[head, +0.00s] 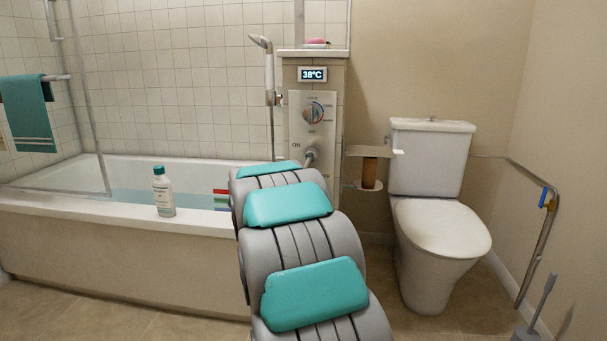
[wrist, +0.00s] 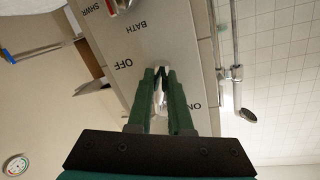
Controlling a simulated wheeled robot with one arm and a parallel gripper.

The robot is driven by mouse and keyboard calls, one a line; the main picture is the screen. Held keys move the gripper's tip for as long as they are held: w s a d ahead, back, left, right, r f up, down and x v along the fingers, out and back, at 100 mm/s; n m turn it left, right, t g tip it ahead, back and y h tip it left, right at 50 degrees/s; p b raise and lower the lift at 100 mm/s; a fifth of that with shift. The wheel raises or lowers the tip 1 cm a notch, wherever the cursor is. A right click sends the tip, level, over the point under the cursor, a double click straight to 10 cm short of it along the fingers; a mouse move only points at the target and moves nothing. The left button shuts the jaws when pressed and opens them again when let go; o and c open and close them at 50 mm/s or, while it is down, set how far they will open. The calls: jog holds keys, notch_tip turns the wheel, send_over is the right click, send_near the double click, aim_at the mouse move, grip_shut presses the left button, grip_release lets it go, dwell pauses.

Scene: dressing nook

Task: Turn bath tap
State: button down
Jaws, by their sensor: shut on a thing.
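The bath tap's metal lever (head: 311,155) sits on a light panel on the tiled pillar, below a round dial (head: 313,112) with a red and blue ring. "ON" is printed to the lever's upper left. In the wrist view the lever (wrist: 159,100) lies between the two green fingers of my gripper (wrist: 160,74), which is shut on it. "OFF" is on one side of the lever, "ON" on the other, and "BATH" further off. In the head view my arm hides my gripper and the lower panel.
A display (head: 312,74) reads 38°C. The bathtub (head: 120,230) holds water, and a white bottle (head: 164,192) stands on its rim. A toilet (head: 440,235) and a paper holder (head: 368,152) are to the right of the pillar. A hand shower (head: 268,62) hangs on the left.

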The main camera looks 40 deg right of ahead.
jog(key=c, duration=0.8)
grip_release()
jog(key=shift+a+f, duration=0.1)
jog(key=shift+c, duration=0.2)
jog(key=v, duration=0.7)
jog(key=shift+s+a, duration=0.2)
jog(key=shift+a, duration=0.15)
